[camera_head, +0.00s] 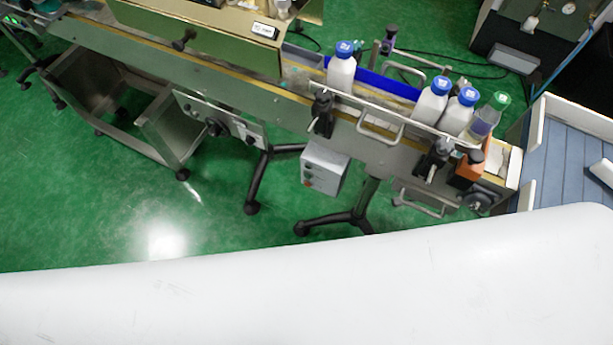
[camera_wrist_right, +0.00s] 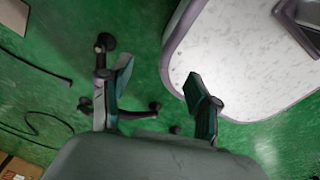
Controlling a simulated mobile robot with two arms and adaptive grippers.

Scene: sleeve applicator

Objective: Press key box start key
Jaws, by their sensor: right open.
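A small light grey box (camera_head: 324,168) with a few dark buttons on its left-hand face hangs below the conveyor in the head view. It is the likeliest key box, but its keys are too small to tell which is the start key. My right gripper (camera_wrist_right: 158,82) shows in the right wrist view with its two dark fingers apart and nothing between them. It is over green floor and away from the box, which I cannot make out in that view. My left gripper is not in view.
A steel cart (camera_head: 115,105) stands at left. A white-topped table (camera_wrist_right: 240,60) is right of my right gripper. A large white surface fills the head view's bottom.

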